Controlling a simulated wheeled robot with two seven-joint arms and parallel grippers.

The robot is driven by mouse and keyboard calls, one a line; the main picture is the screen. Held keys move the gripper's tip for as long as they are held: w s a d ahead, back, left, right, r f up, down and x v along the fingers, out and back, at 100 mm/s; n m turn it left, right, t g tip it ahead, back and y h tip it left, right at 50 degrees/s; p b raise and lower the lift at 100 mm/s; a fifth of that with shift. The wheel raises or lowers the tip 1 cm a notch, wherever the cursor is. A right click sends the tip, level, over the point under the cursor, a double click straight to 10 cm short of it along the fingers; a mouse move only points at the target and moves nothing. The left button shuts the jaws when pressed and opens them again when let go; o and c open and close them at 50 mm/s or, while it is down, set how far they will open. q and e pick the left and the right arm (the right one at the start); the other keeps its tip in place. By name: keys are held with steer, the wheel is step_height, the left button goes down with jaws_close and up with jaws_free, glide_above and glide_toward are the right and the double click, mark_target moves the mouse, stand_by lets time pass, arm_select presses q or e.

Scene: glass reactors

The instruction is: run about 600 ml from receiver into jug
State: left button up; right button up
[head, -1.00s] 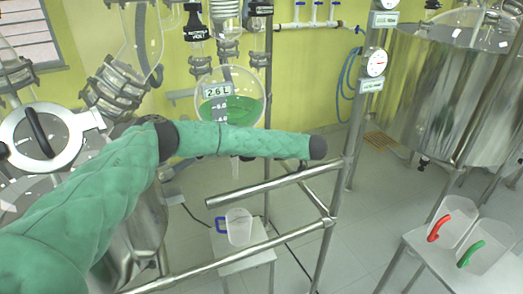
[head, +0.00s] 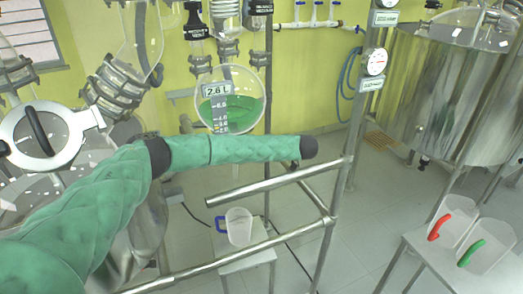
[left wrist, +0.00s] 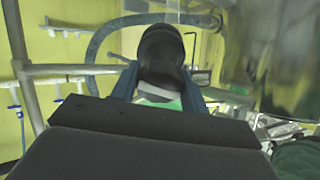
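The receiver is a round glass flask (head: 230,88) with green liquid in its lower part and a volume label on its front. My left gripper does not show in the head view. In the left wrist view, its two dark fingers (left wrist: 160,90) stand apart on either side of a rounded black part (left wrist: 161,50); contact is unclear. My right gripper is out of view.
Metal frame rails (head: 275,183) run between my arm and the jug's stool (head: 245,258). Two more clear jugs, with a red handle (head: 440,227) and a green handle (head: 471,254), stand on a table at right. A large steel tank (head: 425,95) stands behind them.

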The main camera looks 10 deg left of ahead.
arm_select(q)
steer(key=shift+c, duration=0.6)
steer(key=shift+n, duration=0.3)
